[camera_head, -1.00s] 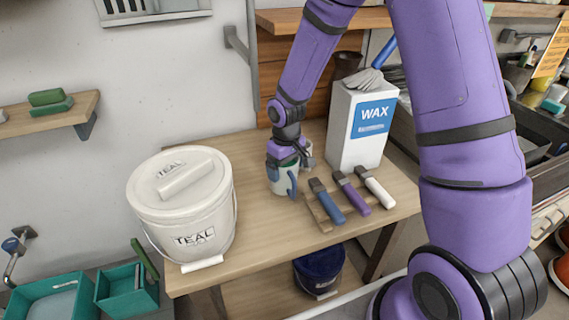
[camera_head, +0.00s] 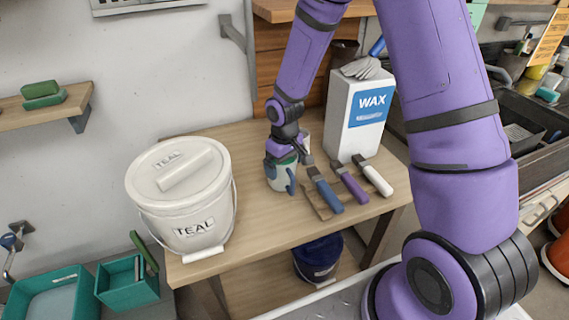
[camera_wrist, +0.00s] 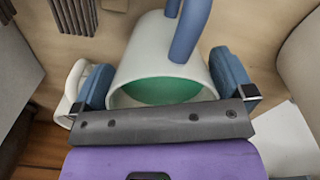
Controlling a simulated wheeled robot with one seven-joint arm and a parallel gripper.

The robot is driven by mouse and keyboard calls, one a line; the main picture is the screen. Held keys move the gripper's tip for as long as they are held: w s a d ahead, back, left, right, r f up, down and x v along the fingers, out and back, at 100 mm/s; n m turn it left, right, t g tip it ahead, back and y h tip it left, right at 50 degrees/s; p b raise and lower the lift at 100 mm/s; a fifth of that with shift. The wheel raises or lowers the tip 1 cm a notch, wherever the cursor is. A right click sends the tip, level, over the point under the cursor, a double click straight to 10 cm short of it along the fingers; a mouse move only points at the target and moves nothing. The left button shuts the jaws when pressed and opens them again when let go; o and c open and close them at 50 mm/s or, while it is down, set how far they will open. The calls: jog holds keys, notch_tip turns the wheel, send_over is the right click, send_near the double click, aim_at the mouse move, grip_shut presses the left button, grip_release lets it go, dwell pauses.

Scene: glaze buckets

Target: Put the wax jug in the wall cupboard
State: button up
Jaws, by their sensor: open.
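My gripper (camera_head: 284,160) points down over the jug. In the wrist view its two blue-grey fingers (camera_wrist: 165,83) are open, one on each side of the jug; I cannot tell whether they touch it. A tall white box marked WAX (camera_head: 352,138) stands behind to the right. I cannot make out the wall cupboard for certain.
A lidded TEAL bucket (camera_head: 183,215) stands left of the jug. Blue, purple (camera_head: 350,184) and white-handled tools lie to its right. A wooden shelf (camera_head: 300,12) is above.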

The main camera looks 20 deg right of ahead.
notch_tip(320, 180, up, 12)
jog(key=shift+r, duration=0.2)
